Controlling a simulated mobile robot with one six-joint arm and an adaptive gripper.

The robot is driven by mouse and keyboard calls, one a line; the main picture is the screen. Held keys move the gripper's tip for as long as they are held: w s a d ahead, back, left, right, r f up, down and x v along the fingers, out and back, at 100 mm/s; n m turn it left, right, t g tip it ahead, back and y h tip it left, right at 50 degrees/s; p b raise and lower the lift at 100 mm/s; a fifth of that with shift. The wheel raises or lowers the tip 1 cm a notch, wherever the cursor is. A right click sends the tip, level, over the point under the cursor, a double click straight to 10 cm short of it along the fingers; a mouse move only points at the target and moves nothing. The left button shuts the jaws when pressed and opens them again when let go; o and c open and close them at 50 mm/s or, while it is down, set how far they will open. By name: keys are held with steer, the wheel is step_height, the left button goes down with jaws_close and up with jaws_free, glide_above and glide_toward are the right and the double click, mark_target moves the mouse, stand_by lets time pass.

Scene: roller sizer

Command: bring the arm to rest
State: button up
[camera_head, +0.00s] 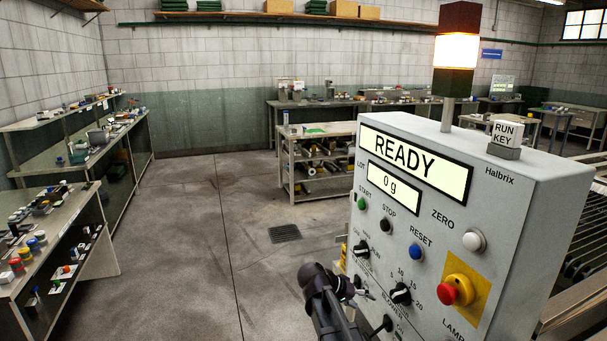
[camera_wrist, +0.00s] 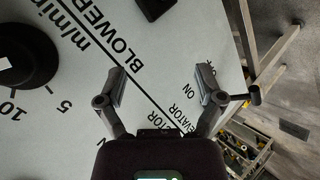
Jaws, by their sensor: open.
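My gripper (camera_head: 366,294) is in front of the lower left part of the grey control panel (camera_head: 500,205). In the wrist view my gripper (camera_wrist: 162,82) has its two fingers spread apart, with nothing between them. Behind the fingers is the panel face (camera_wrist: 70,130) with the printed words BLOWER and ELEVATOR. A black dial (camera_wrist: 25,55) lies left of the fingers, apart from them. The panel's display (camera_head: 415,160) reads READY and the smaller one (camera_head: 393,188) reads 0 g. My arm hides part of the panel's lower left corner.
A lamp tower (camera_head: 456,50) on the panel glows in its middle section. A red stop button (camera_head: 455,290) sits on a yellow plate. A workbench with shelves (camera_head: 318,130) stands behind the panel. Benches (camera_head: 75,200) line the left side. The floor (camera_head: 190,240) between is clear.

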steer(key=s+f+n+g+y+p, duration=0.1)
steer(key=s+f+n+y+p, duration=0.1)
steer(key=s+y, duration=0.8)
steer(key=s+n+p, duration=0.1)
steer(key=s+p, duration=0.1)
steer(key=s, duration=0.3)
steer(key=shift+s+d+g+p, duration=0.15)
steer(key=shift+s+g+p, duration=0.2)
steer(key=shift+g+p, duration=0.05)
stand_by(1.6)
